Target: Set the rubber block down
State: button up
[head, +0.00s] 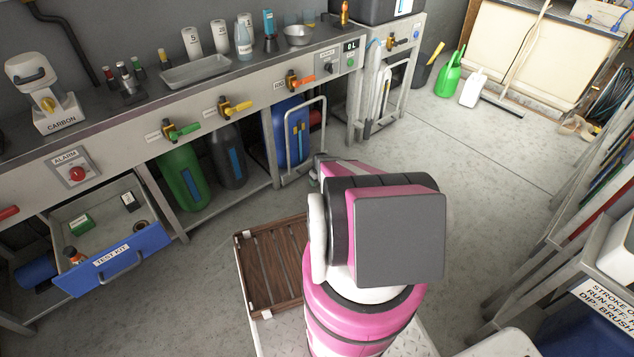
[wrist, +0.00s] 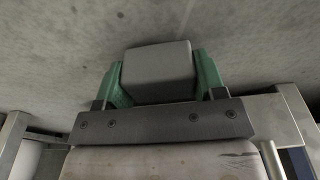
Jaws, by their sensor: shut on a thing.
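The rubber block (wrist: 157,72) is a dark grey block in the wrist view. My gripper (wrist: 161,78) has green fingers, one against each side of the block, and is shut on it. Pale grey concrete-like surface shows behind the block; I cannot tell how far off it is, or whether the block touches anything below. In the head view my pink and black arm covers the gripper, and the block is not visible there.
A brown slatted wooden rack (head: 272,262) lies on the floor left of my arm. A blue-fronted test kit drawer (head: 112,262) stands open at left. The steel bench (head: 120,105) holds bottles and a tray (head: 195,72). Grey floor (head: 470,190) is clear at right.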

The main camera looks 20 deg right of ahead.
jog(key=shift+f, duration=0.35)
jog(key=shift+f, duration=0.15)
jog(key=o, duration=1)
jog(key=shift+c, duration=0.2)
jog(key=r, duration=0.4)
jog(key=s+r, duration=0.1)
jog(key=r, duration=0.6)
jog(key=shift+s+d+r, duration=0.25)
jog(key=shift+s+r, duration=0.05)
jog(key=shift+s, duration=0.05)
jog(key=s+a+r+m, duration=0.1)
jog(key=s+a+r, duration=0.45)
jog(key=r, duration=0.35)
jog(key=s+a+r+g, duration=0.1)
jog(key=s+a+r, duration=0.45)
jog(key=r, duration=0.45)
jog(key=s+a+r+m, duration=0.1)
jog(key=s+a+r, duration=0.45)
jog(key=r, duration=0.35)
jog(key=s+a+r+m, duration=0.1)
jog(key=s+a+r, duration=0.2)
jog(key=s+r, duration=0.4)
jog(key=s+a+r+m, duration=0.1)
jog(key=s+a+r, duration=0.3)
jog(key=s+r, duration=0.4)
jog(key=shift+s+a+g+h, duration=0.25)
jog(key=shift+s+g+h, duration=0.05)
jog(key=shift+s, duration=0.1)
jog(key=shift+f, duration=0.1)
